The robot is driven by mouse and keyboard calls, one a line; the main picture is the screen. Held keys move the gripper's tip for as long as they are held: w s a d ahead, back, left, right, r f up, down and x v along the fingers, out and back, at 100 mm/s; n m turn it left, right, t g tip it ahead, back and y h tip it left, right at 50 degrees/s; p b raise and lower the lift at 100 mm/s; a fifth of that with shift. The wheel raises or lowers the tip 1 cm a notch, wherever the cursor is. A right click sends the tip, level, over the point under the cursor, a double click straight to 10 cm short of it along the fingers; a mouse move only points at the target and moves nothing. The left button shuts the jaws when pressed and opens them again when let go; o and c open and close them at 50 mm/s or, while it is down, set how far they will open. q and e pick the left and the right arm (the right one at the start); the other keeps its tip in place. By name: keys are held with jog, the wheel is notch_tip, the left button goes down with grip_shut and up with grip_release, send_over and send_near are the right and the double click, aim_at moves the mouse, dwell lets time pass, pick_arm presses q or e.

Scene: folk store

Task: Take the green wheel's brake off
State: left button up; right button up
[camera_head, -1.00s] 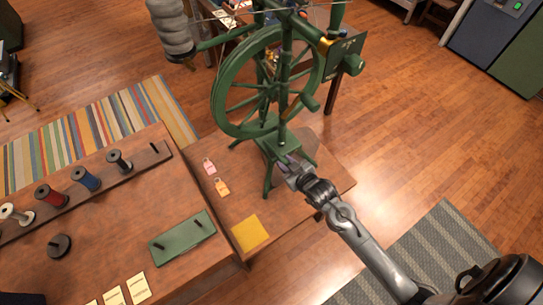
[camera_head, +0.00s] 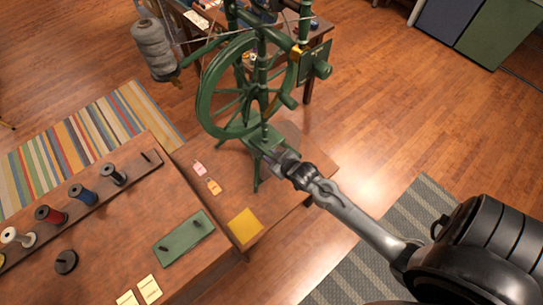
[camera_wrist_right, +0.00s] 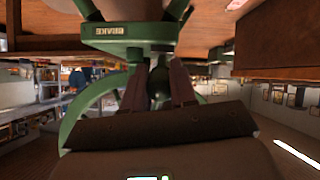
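The green spinning wheel (camera_head: 204,100) stands on a low wooden table in the head view, its round wheel upright. My right gripper (camera_head: 276,156) is low at the wheel's base, on its right side. The right wrist view shows a green part with a small plate reading BRAKE (camera_wrist_right: 105,31), upside down. There my right gripper's two fingers (camera_wrist_right: 157,88) are apart, with a narrow dark green piece, seemingly the brake lever (camera_wrist_right: 159,72), between them. I cannot tell whether they touch it. My left gripper is not in view.
A brown bench at the left holds a rack of spools (camera_head: 83,193), a green board (camera_head: 186,238) and cream cards. A yellow square (camera_head: 245,225) and two small tags (camera_head: 213,187) lie on the low table (camera_head: 285,205). Open wooden floor is to the right.

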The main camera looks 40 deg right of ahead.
jog(key=o, duration=0.4)
jog(key=shift+w, duration=0.1)
jog(key=shift+o, duration=0.2)
jog(key=p+v, duration=0.2)
jog(key=v, duration=0.9)
jog(key=shift+a, duration=0.1)
jog(key=s+a+r+g+y, duration=0.25)
jog(key=a+r, duration=0.25)
jog(key=a, duration=0.4)
jog(key=s+a+n+g, duration=0.1)
jog(key=s+a+g, duration=0.1)
jog(key=s+g, duration=0.5)
notch_tip(320, 180, up, 28)
jog(key=s+t+p, duration=0.1)
jog(key=s+p, duration=0.1)
jog(key=p, duration=2.6)
jog(key=shift+t+h, duration=0.35)
jog(key=shift+h, duration=0.1)
